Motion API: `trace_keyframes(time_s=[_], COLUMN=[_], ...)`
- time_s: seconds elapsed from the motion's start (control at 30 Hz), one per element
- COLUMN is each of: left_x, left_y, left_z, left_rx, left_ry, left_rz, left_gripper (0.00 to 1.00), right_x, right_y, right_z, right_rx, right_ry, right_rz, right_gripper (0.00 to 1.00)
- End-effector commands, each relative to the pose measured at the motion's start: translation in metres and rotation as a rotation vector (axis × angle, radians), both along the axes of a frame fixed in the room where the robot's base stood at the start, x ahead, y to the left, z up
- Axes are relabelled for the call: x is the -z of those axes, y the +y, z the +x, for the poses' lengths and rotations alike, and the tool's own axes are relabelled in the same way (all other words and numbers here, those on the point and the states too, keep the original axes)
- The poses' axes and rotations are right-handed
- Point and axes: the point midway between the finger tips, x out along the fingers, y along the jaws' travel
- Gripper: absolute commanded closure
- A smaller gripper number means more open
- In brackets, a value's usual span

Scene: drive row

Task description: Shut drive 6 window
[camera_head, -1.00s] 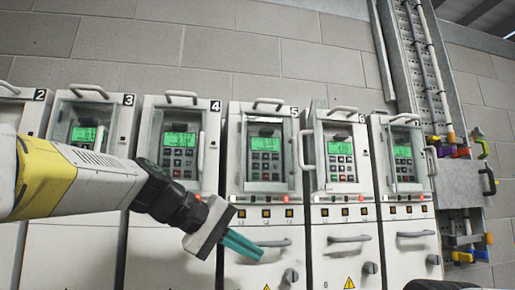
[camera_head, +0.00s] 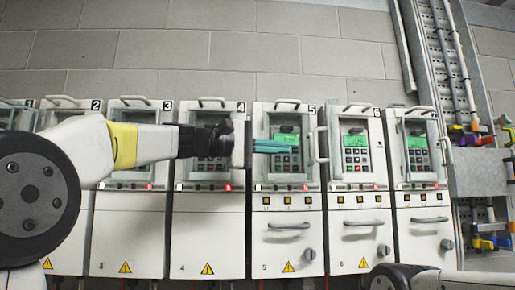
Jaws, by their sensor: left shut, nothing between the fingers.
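Drive 6 (camera_head: 362,205) is the cabinet second from the right in the head view, with its number on top. Its green display and keypad show at its window (camera_head: 356,152). No upright handle shows right of this display, unlike on the cabinet to its right. A pale upright handle (camera_head: 318,145) stands between the displays of drives 5 and 6; I cannot tell which window carries it. My left gripper (camera_head: 290,147) is shut and empty, its teal fingers pointing right in front of the drive 5 window, left of that handle. My right gripper is out of view.
Drive 5 (camera_head: 288,225) and drive 4 (camera_head: 208,230) stand close to the left of drive 6. Curved handles top the cabinets. A cable tray with coloured fittings (camera_head: 475,135) is at the right. My right arm (camera_head: 430,279) shows at lower right.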

Motion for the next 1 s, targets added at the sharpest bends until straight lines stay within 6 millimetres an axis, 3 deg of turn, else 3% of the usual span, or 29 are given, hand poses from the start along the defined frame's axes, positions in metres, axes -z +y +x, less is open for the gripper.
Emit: trace_keyframes(time_s=[0.1, 0.3, 1.0], left_x=[-0.001, 0.0, 0.0], left_y=[-0.023, -0.044, -0.053], left_z=[0.0, -0.011, -0.019], left_rx=[0.004, 0.001, -0.031], left_ry=[-0.002, -0.001, -0.001], left_rz=[0.0, 0.001, 0.001], left_gripper=[1.0, 1.0, 1.0], right_x=[0.0, 0.0, 0.0], right_y=[0.0, 0.0, 0.0], right_z=[0.0, 0.0, 0.0], right_rx=[0.0, 0.0, 0.0], right_ry=[0.0, 0.0, 0.0], right_rz=[0.0, 0.0, 0.0], right_gripper=[1.0, 1.0, 1.0])
